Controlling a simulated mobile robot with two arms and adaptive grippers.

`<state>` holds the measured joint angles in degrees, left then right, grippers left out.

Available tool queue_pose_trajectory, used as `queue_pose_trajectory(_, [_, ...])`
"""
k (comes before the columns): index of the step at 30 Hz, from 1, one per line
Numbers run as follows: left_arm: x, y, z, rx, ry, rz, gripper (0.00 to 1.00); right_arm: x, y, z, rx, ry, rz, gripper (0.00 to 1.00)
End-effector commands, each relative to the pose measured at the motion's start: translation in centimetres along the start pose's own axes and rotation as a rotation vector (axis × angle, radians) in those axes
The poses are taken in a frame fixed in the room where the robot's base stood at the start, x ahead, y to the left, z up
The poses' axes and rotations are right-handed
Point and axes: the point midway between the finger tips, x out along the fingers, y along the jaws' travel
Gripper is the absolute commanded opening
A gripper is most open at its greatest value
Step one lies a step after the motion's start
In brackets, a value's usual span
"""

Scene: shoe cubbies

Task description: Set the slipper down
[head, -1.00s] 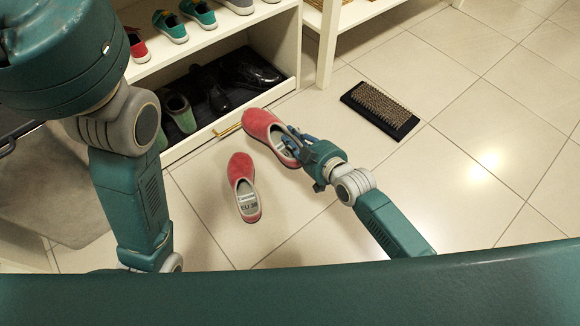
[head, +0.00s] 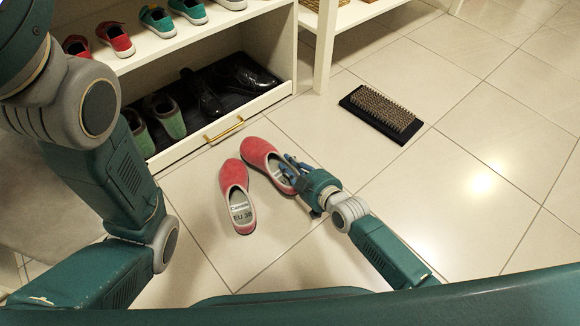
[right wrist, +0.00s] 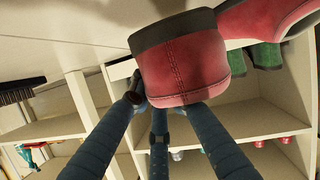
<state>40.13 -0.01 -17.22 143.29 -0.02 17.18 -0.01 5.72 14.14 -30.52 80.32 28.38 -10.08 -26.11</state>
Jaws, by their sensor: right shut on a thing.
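A red slipper (head: 259,151) with a grey insole is held at its heel by my right gripper (head: 291,172), which is shut on it. Its toe points up and left in the head view. The right wrist view shows its heel (right wrist: 183,70) and dark sole close up between my fingers (right wrist: 160,105). The sole faces the tiles; I cannot tell whether it touches them. The other red slipper (head: 233,174) lies on the floor just left of the held one, its insole printed with a size. My left arm shows at the left, but its gripper is out of view.
A white shoe cubby (head: 200,49) with several shoes stands at the upper left. Its low drawer with a brass handle (head: 224,129) is open and holds green and black shoes. A bristled mat (head: 382,112) lies at the right. The tiles between are clear.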

Motion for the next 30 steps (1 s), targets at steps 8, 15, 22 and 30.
queue_pose_trajectory(8, [-0.3, 0.1, -0.2, 0.000, 0.002, 0.001, 0.35, 0.2, -0.1, 0.5, 0.000, 0.000, 0.000, 0.00])
queue_pose_trajectory(15, [-0.7, 0.2, -0.3, 0.000, 0.002, 0.001, 0.35, 0.4, -0.2, 1.1, 0.001, 0.000, 0.000, 0.00])
queue_pose_trajectory(22, [-0.6, 0.1, -0.2, 0.000, 0.001, 0.001, 0.35, 0.4, -0.2, 1.1, 0.000, -0.001, 0.000, 0.36])
queue_pose_trajectory(30, [-0.4, 0.1, -0.1, 0.000, -0.001, 0.000, 0.35, 0.3, -0.2, 0.8, 0.001, -0.001, 0.000, 0.36])
